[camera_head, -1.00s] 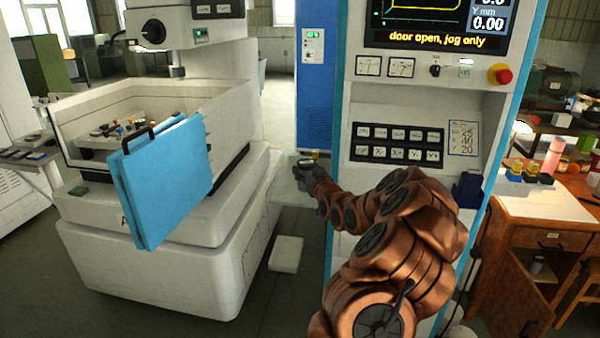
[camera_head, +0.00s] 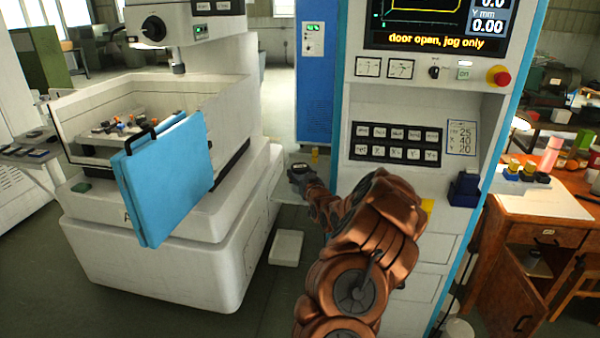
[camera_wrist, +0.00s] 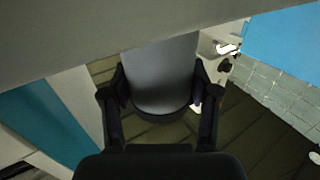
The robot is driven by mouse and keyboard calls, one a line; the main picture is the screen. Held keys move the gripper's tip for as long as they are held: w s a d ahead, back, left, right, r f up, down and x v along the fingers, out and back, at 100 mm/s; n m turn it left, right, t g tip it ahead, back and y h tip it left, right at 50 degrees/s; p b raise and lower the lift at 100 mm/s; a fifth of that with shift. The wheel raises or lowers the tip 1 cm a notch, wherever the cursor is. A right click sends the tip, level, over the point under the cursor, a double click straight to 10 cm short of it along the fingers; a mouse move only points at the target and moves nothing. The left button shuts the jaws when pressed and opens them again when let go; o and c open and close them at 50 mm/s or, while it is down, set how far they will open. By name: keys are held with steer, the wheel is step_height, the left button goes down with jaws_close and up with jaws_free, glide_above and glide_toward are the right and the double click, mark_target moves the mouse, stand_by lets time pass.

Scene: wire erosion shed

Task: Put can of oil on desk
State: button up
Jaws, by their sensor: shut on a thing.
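My gripper (camera_head: 299,172) is small and dark in the head view, left of the control cabinet. In the wrist view my gripper (camera_wrist: 162,100) is shut on a smooth grey round-sided thing (camera_wrist: 163,75), which looks like the can of oil. Its upper part is hidden by a pale surface across the top of the wrist view, and no label shows. The wooden desk (camera_head: 585,190) stands at the right of the head view, well apart from my gripper and beyond the cabinet.
The tall control cabinet (camera_head: 400,205) stands between my gripper and the desk. A pale sheet (camera_head: 545,203), yellow-topped containers (camera_head: 513,166) and a pink bottle (camera_head: 550,153) are on the desk. The white machine with blue door (camera_head: 165,180) is at left. A white block (camera_head: 286,248) lies on the floor.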

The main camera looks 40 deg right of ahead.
steer(key=shift+f, duration=0.15)
steer(key=o, duration=1.4)
steer(key=shift+c, duration=0.2)
steer(key=shift+r, duration=0.3)
steer(key=shift+s+a+f, duration=0.1)
steer(key=shift+s+f, duration=0.1)
steer(key=shift+s, duration=0.1)
steer(key=b+v, duration=0.4)
steer(key=v, duration=0.7)
steer(key=shift+s, duration=0.25)
steer(key=shift+a, duration=0.1)
